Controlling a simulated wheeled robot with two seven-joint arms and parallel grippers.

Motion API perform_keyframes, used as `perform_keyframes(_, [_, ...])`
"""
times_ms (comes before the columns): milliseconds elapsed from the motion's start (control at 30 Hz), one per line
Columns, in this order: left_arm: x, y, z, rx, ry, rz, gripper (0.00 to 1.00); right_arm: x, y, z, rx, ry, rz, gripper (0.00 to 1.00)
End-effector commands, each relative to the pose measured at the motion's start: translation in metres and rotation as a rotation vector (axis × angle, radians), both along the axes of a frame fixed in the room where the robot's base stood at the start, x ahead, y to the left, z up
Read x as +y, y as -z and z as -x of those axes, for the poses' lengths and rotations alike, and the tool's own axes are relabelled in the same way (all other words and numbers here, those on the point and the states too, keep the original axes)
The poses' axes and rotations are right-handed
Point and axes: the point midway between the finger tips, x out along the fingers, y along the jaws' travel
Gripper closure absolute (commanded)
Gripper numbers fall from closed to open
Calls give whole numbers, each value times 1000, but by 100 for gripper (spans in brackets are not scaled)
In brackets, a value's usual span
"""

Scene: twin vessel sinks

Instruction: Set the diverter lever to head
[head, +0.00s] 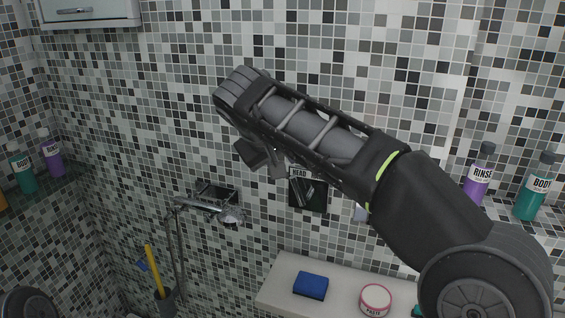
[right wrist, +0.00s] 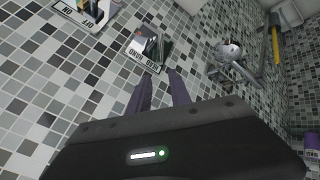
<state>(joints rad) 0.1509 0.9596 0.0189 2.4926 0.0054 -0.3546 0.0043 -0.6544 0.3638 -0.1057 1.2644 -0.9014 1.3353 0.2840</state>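The diverter is a dark wall plate (head: 318,197) with a "HEAD" label at its top left; my right arm partly covers it in the head view. In the right wrist view the diverter plate (right wrist: 131,47) carries "HEAD" and "HAND" lettering, and a dark lever (right wrist: 153,48) stands on it. I cannot tell which setting the lever is at. My right gripper (head: 264,160) is up and left of the plate in the head view. Its fingers (right wrist: 161,76) are apart and empty, pointing toward the diverter without visible contact. My left gripper is not in view.
An on/off plate (right wrist: 84,22) is beside the diverter. A chrome hand shower (head: 205,206) is on the wall to its left. A ledge (head: 335,300) below holds a blue sponge (head: 310,286) and a round tub (head: 375,299). Bottles (head: 478,175) stand at right.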

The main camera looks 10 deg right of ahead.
Motion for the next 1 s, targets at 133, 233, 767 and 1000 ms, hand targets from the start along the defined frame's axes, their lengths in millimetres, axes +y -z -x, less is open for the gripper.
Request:
perform_keyframes(133, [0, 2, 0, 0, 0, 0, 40, -5, 9, 1, 14, 27, -39, 88])
perform_keyframes(233, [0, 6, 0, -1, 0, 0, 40, -19, 33, 3, 52, 108, -152, 96])
perform_keyframes(767, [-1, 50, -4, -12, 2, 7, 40, -120, 109, 37, 450, 1541, -1804, 100])
perform_keyframes(1000, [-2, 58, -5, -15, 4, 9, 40, -173, 68, 30, 589, 1887, -2260, 100])
